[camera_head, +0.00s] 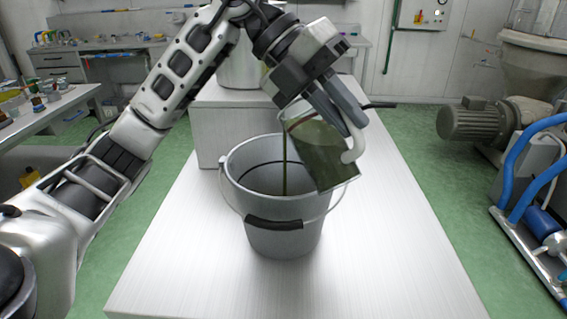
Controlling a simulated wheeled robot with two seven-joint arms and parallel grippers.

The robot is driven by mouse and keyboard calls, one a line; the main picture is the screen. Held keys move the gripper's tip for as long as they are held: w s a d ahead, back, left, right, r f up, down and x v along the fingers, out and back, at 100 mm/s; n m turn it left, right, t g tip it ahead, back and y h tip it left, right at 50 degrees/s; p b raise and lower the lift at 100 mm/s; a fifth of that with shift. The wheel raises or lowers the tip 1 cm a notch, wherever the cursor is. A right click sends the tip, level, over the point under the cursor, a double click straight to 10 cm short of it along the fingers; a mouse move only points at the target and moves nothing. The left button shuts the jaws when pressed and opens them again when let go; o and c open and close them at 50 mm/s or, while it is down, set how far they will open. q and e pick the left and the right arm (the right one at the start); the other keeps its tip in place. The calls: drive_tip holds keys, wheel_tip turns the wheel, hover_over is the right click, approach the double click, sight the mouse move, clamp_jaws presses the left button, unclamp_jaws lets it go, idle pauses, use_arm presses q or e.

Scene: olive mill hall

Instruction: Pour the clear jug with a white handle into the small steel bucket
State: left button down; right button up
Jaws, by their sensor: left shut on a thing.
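The clear jug with a white handle (322,157) is tilted over the right side of the small steel bucket (285,238), its mouth toward the left. It holds dark green liquid. A thin dark stream runs from its lip down into the bucket. My left gripper (350,126) is shut on the jug from above, near the white handle; the exact contact is partly hidden by the fingers. The bucket stands upright on the pale bench, its wire handle with a black grip hanging at the front. My right gripper is not in view.
The bench (400,265) is bare to the right and in front of the bucket. A grey block (215,128) with a steel vessel (238,68) on it stands behind the bucket. A motor (475,122) and blue pipes (520,165) are beyond the green floor at right.

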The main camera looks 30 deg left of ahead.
sight(326, 131)
use_arm(q)
drive_tip(key=shift+a+f+b, duration=0.1)
drive_tip(key=shift+f+b, duration=0.1)
drive_tip(key=shift+b, duration=0.15)
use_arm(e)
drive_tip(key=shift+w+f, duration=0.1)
use_arm(q)
drive_tip(key=shift+w+a+f+h+b, duration=0.1)
drive_tip(key=shift+f+h+b, duration=0.15)
drive_tip(key=shift+h+b, duration=0.3)
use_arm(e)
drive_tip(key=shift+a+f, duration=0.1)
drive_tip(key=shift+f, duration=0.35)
use_arm(q)
drive_tip(key=shift+a+f+b, duration=0.1)
drive_tip(key=shift+f+b, duration=0.05)
drive_tip(key=shift+b, duration=0.25)
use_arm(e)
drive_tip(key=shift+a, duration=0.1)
use_arm(q)
drive_tip(key=shift+a+h, duration=0.1)
drive_tip(key=shift+h, duration=0.25)
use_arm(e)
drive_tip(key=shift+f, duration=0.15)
use_arm(q)
drive_tip(key=shift+w+a+n+b, duration=0.15)
drive_tip(key=shift+n+b, duration=0.15)
drive_tip(key=shift+b, duration=0.25)
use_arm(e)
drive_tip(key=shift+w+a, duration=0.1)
